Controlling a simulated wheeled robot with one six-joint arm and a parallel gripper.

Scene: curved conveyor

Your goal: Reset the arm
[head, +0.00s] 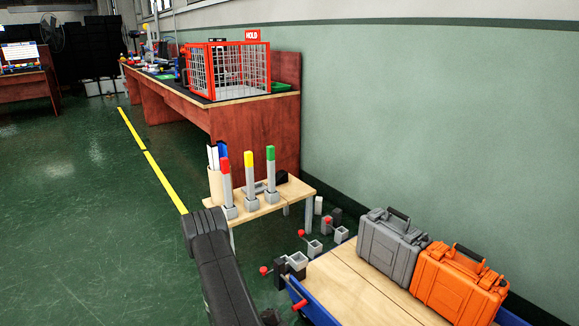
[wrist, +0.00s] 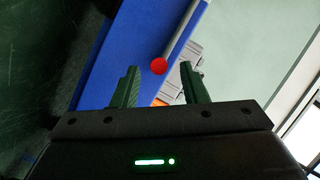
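My gripper (wrist: 160,67) shows in the wrist view with its two dark fingers apart and nothing held between them. A red round knob (wrist: 159,66) appears in the gap between the fingertips, beyond them, against a blue panel (wrist: 125,45). I cannot tell how far off it is. In the head view my dark arm (head: 228,270) reaches up from the bottom edge, left of the wooden-topped conveyor (head: 345,292) with blue sides. My gripper cannot be made out in the head view.
A grey case (head: 390,246) and an orange case (head: 455,285) stand on the conveyor. A small table (head: 290,192) holds red, yellow and green-topped posts. Grey blocks with red knobs (head: 314,246) lie on the floor. A red cage (head: 228,70) stands on a bench. Green floor at left is clear.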

